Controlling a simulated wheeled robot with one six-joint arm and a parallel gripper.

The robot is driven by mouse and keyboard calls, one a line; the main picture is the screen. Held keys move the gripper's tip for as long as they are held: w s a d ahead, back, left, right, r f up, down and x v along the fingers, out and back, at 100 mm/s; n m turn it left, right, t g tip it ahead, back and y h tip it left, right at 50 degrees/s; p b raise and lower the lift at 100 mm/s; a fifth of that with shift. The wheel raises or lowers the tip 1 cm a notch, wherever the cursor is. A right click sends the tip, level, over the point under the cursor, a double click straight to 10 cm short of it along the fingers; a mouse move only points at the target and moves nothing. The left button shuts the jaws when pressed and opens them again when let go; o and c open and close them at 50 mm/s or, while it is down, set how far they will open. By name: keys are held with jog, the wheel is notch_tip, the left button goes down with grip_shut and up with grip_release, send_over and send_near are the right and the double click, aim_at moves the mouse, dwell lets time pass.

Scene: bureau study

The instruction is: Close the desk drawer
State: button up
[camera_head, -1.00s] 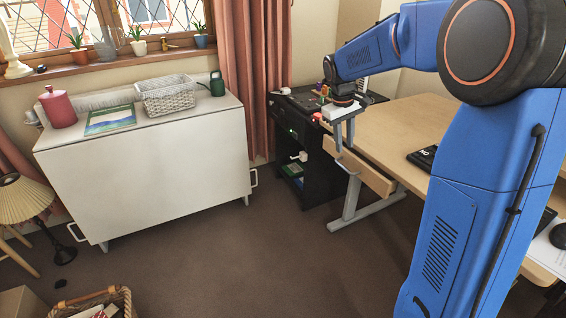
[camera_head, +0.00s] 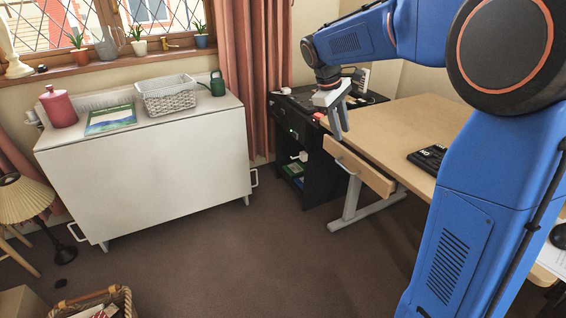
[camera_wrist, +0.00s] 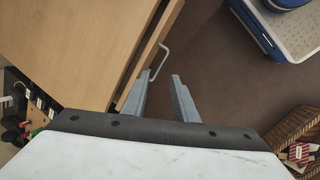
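The desk drawer (camera_head: 372,177) is a light wood drawer under the left edge of the wooden desk (camera_head: 405,125). Its front stands out a little from the desk edge. In the wrist view the drawer front (camera_wrist: 152,55) runs diagonally, with a pale bar handle (camera_wrist: 161,62) on its outer face. My gripper (camera_head: 340,137) is above the drawer's far end in the head view.
A black cabinet (camera_head: 318,178) stands beyond the drawer. A white cabinet (camera_head: 150,175) is at left, and a wicker basket (camera_head: 122,296) is at the bottom. The brown carpet (camera_head: 260,250) in front of the desk is clear. A black item (camera_head: 428,158) lies on the desk.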

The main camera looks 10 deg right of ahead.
notch_tip(320, 180, down, 2)
jog(key=s+a+n+h, duration=0.1)
jog(key=n+h, duration=0.1)
jog(key=n, duration=0.2)
jog(key=n+t+h, duration=0.2)
jog(key=n+h, duration=0.1)
jog(key=n, duration=0.7)
send_near(356, 161)
jog(key=x, duration=0.6)
jog(key=shift+d+f, duration=0.15)
jog(key=shift+d, duration=0.15)
jog(key=s+a, duration=0.3)
jog(key=a, duration=0.6)
jog(key=s+a, duration=0.3)
jog(key=a, duration=0.6)
jog(key=v, duration=1)
jog(key=shift+a+f, duration=0.15)
jog(key=shift+f, duration=0.15)
jog(key=shift+s, duration=0.1)
